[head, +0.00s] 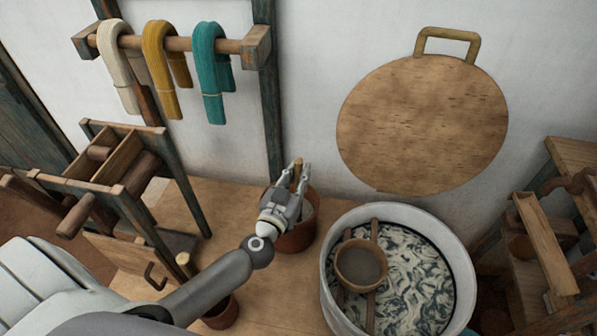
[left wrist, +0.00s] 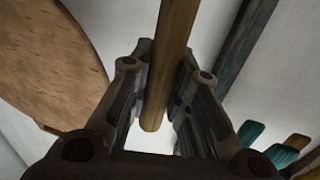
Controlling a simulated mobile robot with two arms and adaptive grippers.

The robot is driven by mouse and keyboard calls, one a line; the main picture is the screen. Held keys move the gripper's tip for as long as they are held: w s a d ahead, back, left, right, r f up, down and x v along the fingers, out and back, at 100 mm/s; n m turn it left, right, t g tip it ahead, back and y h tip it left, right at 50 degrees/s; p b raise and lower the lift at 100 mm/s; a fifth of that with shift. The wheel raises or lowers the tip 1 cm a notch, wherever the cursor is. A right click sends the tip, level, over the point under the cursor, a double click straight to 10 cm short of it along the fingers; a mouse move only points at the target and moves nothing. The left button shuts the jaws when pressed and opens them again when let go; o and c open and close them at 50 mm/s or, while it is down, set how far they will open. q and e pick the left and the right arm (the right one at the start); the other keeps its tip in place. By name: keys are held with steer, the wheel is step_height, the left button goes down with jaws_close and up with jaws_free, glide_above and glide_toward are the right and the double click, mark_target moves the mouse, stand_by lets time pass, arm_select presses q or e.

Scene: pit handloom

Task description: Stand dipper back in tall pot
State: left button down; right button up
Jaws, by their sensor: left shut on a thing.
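My left gripper (head: 298,178) is shut on the upper part of a wooden handle, which I take to be the dipper (head: 298,170). The handle also shows in the left wrist view (left wrist: 173,55), running between the fingers (left wrist: 160,95) with its rounded end just past them. The handle's other end lies outside that view. In the head view the gripper is in front of and over a reddish-brown pot (head: 298,239), which I take to be the tall pot. Gripper and wrist hide part of its mouth. I cannot tell whether the dipper's lower end is inside. My right gripper is not in view.
A wide pale tub (head: 331,293) of dark, white-streaked contents stands right of the pot, with a brown bowl (head: 361,265) resting on sticks across it. A smaller pot (head: 222,313) is partly behind my arm. A round board (head: 420,125) leans on the wall; yarn hanks (head: 212,85) hang left.

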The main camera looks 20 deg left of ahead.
arm_select(q)
step_height(320, 180, down, 6)
steer(key=b, duration=0.4)
steer(key=shift+f, duration=0.25)
stand_by(0.3)
steer(key=c, duration=1.3)
jaws_free()
steer(key=s, duration=1.2)
steer(key=shift+d, duration=0.35)
steer(key=shift+s, duration=0.1)
